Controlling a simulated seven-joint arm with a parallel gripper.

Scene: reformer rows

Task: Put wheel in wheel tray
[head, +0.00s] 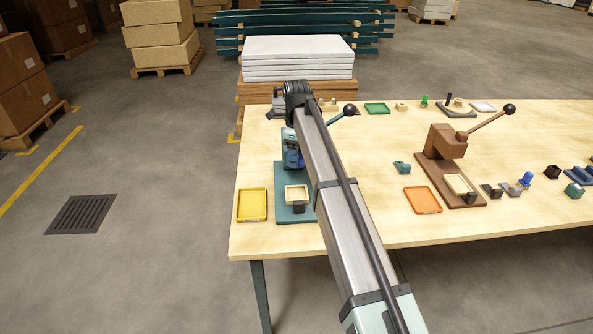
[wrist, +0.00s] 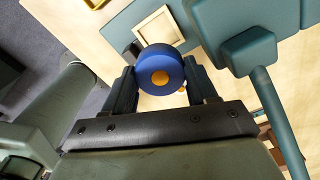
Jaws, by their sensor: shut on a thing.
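A blue wheel (wrist: 150,60) with an orange hub is held between the two dark fingers of my gripper (wrist: 161,78) in the wrist view. The wheel is off the table, beside the teal lever press (wrist: 228,20). In the head view my arm covers most of the gripper, and I cannot clearly make out the wheel there. Flat trays lie on the table: yellow (head: 252,205), orange (head: 422,200), green (head: 377,108) and white (head: 483,107). I cannot read which one is the wheel tray.
The teal press base (head: 295,180) bears a cream square frame (head: 297,194) at the table's left. A brown lever press (head: 447,145) stands right of centre. Small parts lie at the right and back. Bare wood (head: 375,150) shows between the presses.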

